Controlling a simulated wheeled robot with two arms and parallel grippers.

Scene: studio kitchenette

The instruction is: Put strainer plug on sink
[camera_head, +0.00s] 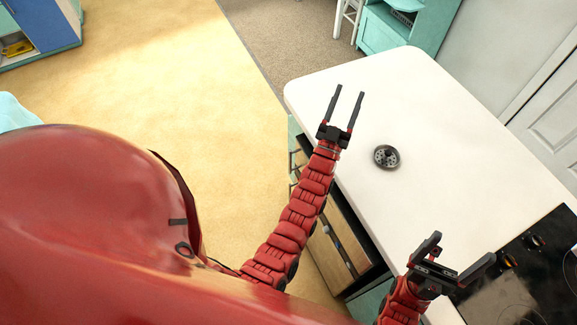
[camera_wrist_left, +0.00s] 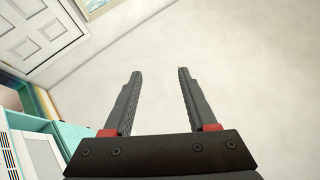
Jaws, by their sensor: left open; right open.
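The strainer plug (camera_head: 386,157) is a small round dark-metal piece with holes and a raised centre. It lies on the white countertop (camera_head: 420,110) in the head view. My left gripper (camera_head: 348,93) is open and empty over the counter, to the left of and beyond the plug, apart from it. My right gripper (camera_head: 463,248) is open and empty near the cooktop, below and right of the plug. No sink shows in either view.
A black cooktop (camera_head: 525,262) with knobs is set into the counter at the lower right. An open drawer (camera_head: 340,235) juts out below the counter's left edge. A teal cabinet (camera_head: 385,28) and a white stool (camera_head: 347,14) stand beyond. The counter around the plug is clear.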

